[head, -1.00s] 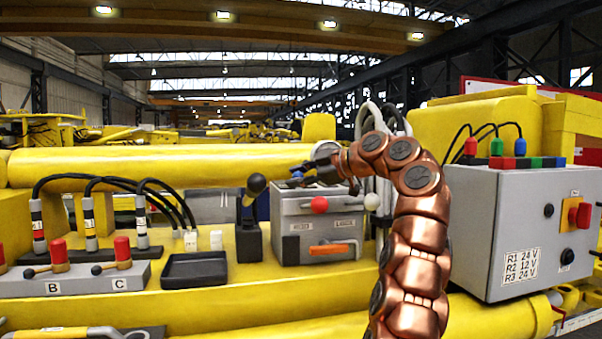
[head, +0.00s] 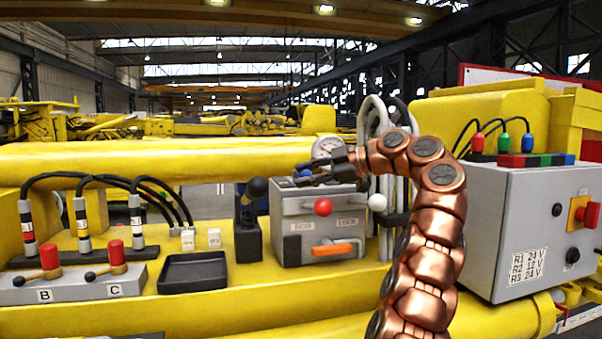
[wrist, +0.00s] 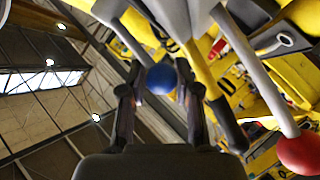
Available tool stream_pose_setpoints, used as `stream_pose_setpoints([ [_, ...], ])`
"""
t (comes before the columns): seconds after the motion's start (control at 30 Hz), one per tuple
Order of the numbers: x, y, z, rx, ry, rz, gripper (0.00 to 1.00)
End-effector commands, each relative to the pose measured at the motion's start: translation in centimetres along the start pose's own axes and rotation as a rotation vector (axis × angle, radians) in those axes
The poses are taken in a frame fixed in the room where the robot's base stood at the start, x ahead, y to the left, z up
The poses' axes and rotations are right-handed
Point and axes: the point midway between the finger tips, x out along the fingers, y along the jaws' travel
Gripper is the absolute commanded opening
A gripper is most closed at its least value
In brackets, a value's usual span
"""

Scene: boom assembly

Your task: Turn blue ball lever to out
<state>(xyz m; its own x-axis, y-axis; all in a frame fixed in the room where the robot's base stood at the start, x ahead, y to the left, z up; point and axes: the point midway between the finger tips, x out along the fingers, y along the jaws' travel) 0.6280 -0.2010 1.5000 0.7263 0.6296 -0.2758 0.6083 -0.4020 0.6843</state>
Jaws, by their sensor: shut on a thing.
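The blue ball lever (head: 305,173) stands at the top of a grey control box (head: 290,255), near its back left. In the wrist view the blue ball (wrist: 161,80) sits between the two dark fingers, with its rod behind it. My gripper (head: 311,178) comes in from the right and is shut on the blue ball. In the wrist view my gripper (wrist: 158,88) has one finger on each side of the ball. The fingers partly hide the ball and the lever's base in the head view.
A black-knobbed lever (head: 257,188) stands left. A grey panel (head: 520,215) stands right of my arm.

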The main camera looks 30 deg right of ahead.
Motion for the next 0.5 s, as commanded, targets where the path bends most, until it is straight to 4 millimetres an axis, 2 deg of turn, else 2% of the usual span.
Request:
stream_pose_setpoints([
  [0.03,0.42,-0.49,0.81,0.014,-0.007,-0.016,0.0],
  [0.23,0.21,-0.42,0.93,0.015,-0.01,-0.013,0.0],
  [0.27,0.2,-0.42,0.94,0.015,-0.01,-0.013,0.34],
  [0.5,0.12,-0.27,0.75,0.011,-0.009,-0.008,0.58],
])
